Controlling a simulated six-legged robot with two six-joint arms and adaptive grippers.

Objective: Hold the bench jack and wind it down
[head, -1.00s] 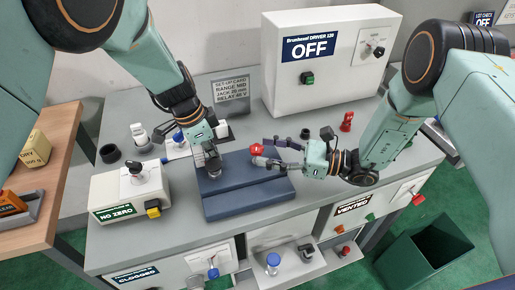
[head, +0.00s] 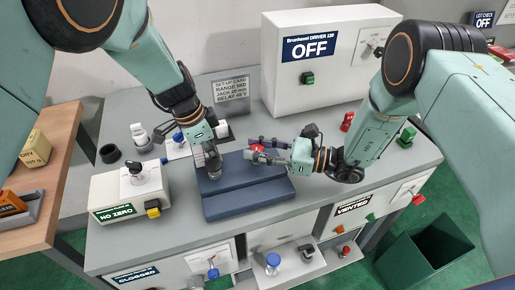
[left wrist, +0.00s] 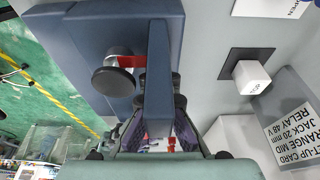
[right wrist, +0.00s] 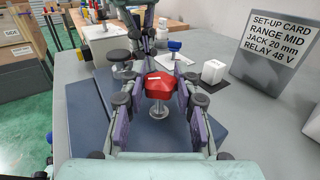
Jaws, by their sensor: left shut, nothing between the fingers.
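The dark blue bench jack (head: 248,200) lies on the grey bench, with a step along its top. Its red knob (right wrist: 160,86) stands on a metal stem in the right wrist view. My right gripper (right wrist: 158,105) is open, one finger on each side of the knob, with narrow gaps. In the head view its fingers partly hide the knob (head: 257,150). My left gripper (head: 213,166) points down at the jack's left end and is shut. In the left wrist view a blue bar (left wrist: 158,75) covers its fingertips. A dark round knob (left wrist: 113,81) is beside the bar.
The set-up card (head: 231,92) and the driver box (head: 330,60), reading OFF, stand behind. A white block (left wrist: 252,77) sits near the left gripper. The NO ZERO box (head: 130,195) is at left. A green bin (head: 425,250) stands on the floor at right.

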